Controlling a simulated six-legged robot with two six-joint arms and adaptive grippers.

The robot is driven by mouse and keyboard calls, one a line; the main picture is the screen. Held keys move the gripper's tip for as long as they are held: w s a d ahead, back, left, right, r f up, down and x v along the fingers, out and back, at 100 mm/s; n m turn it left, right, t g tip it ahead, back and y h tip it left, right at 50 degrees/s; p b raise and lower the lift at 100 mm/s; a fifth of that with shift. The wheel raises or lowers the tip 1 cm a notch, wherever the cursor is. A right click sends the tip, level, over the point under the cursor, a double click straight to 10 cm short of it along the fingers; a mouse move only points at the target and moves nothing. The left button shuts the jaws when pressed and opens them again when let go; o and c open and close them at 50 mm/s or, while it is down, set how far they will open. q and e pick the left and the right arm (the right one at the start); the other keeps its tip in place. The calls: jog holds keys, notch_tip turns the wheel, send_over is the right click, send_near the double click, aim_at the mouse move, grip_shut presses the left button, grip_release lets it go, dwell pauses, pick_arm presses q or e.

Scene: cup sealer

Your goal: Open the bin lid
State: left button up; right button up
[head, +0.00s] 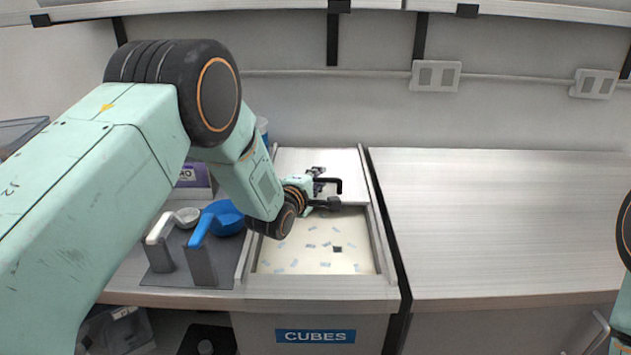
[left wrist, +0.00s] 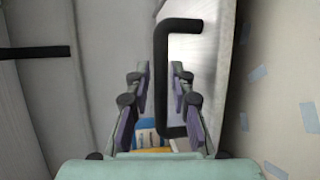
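The bin (head: 388,268), labelled CUBES on its front, is built into the counter. Its pale lid (head: 290,160) is at the rear, and the front part of the bin is uncovered, showing a cream surface with bluish pieces. The lid's black handle (head: 338,184) stands at the lid's front edge. My left gripper (head: 327,192) is at the handle. In the left wrist view, the left gripper's fingers (left wrist: 160,100) are apart, with the handle's long bar (left wrist: 161,80) between them; I see gaps beside the bar. My right gripper is outside the views.
Left of the bin are a blue scoop (head: 222,220) and a white-handled scoop (head: 180,218) in upright holders, with a purple-and-white box (head: 195,180) behind. The counter right of the bin (head: 500,220) is clear. A wall with sockets (head: 435,76) stands behind.

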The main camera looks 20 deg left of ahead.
pick_arm(q)
jog(key=v, duration=1.2)
dwell(0.3)
